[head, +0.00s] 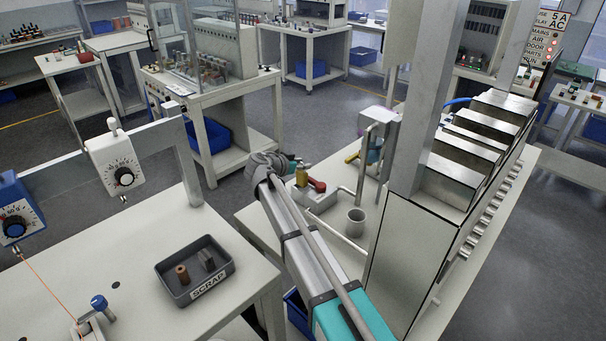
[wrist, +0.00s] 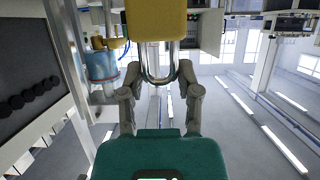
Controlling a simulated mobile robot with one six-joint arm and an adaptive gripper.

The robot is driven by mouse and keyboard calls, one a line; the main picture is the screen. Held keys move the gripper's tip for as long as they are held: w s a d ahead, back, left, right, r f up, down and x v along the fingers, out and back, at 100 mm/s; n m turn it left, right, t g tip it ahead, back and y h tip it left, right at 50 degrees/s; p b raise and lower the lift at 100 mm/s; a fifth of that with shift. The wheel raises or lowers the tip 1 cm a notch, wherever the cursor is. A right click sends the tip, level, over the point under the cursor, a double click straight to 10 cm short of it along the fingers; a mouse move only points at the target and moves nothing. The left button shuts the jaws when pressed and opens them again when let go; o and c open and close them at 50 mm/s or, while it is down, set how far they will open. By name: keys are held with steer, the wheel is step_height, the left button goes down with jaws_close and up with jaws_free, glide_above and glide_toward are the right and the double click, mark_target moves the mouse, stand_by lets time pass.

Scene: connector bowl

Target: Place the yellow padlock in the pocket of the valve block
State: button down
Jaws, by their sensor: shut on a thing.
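The yellow padlock (wrist: 155,20) fills the top middle of the wrist view, with its metal shackle (wrist: 160,72) towards me. My gripper (wrist: 160,82) is shut on the padlock at the shackle, one finger on each side. In the head view my gripper (head: 282,163) is over the bench, beside a pale block (head: 322,201) with a red handle, which looks like the valve block. A small yellow piece (head: 302,175) shows above that block; I cannot tell whether it is the padlock or a fitting. The pocket cannot be made out.
A grey cup (head: 355,222) and bent pipes (head: 368,160) stand right of the block. A yellow lever (head: 352,157) is behind. A tall metal post (head: 420,100) and cabinet (head: 410,260) bound the right side. A scrap tray (head: 195,270) sits on the left table.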

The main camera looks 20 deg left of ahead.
mark_target(301, 171)
steer(key=shift+f+b, duration=1.3)
steer(key=shift+f, duration=0.3)
steer(key=shift+f, duration=0.15)
steer(key=shift+c, duration=1.5)
jaws_free()
steer(key=shift+r, duration=0.2)
steer(key=shift+s+a+r+p, duration=0.25)
steer(key=shift+s+r+p, duration=0.05)
steer(key=shift+s+p, duration=0.1)
steer(key=p+v, duration=0.4)
steer(key=v, duration=0.6)
steer(key=shift+s+a, duration=0.15)
steer(key=shift+s, duration=0.25)
steer(key=shift+r, duration=0.1)
